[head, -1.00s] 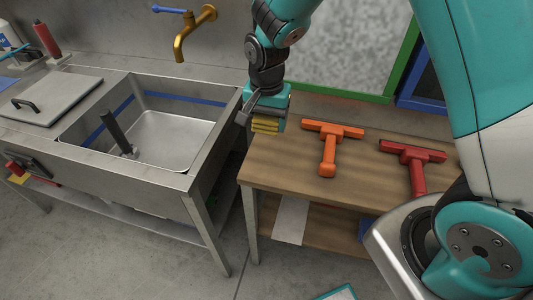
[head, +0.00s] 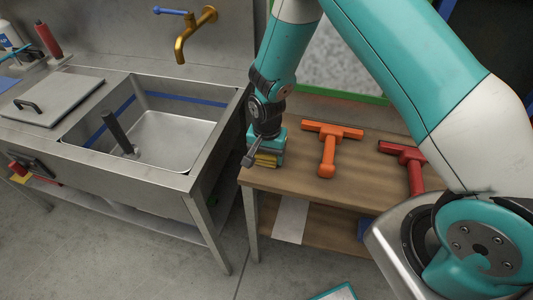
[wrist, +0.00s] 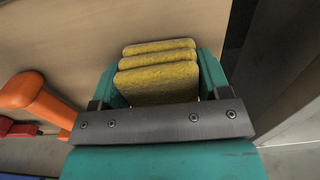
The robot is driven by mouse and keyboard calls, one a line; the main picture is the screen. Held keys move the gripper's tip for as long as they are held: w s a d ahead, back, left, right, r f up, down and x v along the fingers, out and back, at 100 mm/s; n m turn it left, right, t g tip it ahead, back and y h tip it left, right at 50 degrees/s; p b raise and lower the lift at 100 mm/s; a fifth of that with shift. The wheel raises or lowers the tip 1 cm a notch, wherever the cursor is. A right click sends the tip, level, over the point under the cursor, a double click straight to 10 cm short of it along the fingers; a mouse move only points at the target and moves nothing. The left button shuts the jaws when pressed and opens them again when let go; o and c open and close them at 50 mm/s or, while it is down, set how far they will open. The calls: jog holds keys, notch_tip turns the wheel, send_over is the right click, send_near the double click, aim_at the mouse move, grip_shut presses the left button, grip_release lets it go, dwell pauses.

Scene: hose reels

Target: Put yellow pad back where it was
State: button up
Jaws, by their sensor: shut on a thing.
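The yellow pad (head: 265,160) is at the left end of the wooden table, between the teal fingers of my gripper (head: 266,150). In the wrist view the pad (wrist: 158,80) shows three yellow layers with a rough surface. There my gripper (wrist: 161,72) has one finger on each side of the pad and is shut on it. The pad is low over the tabletop; I cannot tell whether it touches the wood.
An orange T-shaped tool (head: 329,145) lies just right of my gripper, and a red one (head: 408,160) lies farther right. The wooden table (head: 300,184) has bare wood in front. A metal sink (head: 170,140) stands left across a narrow gap.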

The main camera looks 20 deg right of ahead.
jog(key=shift+f, duration=0.15)
jog(key=o, duration=0.9)
notch_tip(320, 180, up, 12)
jog(key=b, duration=0.2)
jog(key=s+a+r+n+y, duration=0.1)
jog(key=s+r+n+y, duration=0.1)
jog(key=s+r+n, duration=0.5)
jog(key=s+a+r+n+y, duration=0.2)
jog(key=s+r+n, duration=0.5)
jog(key=s+r, duration=0.4)
jog(key=s, duration=0.5)
jog(key=shift+a, duration=0.2)
jog(key=shift+r, duration=0.15)
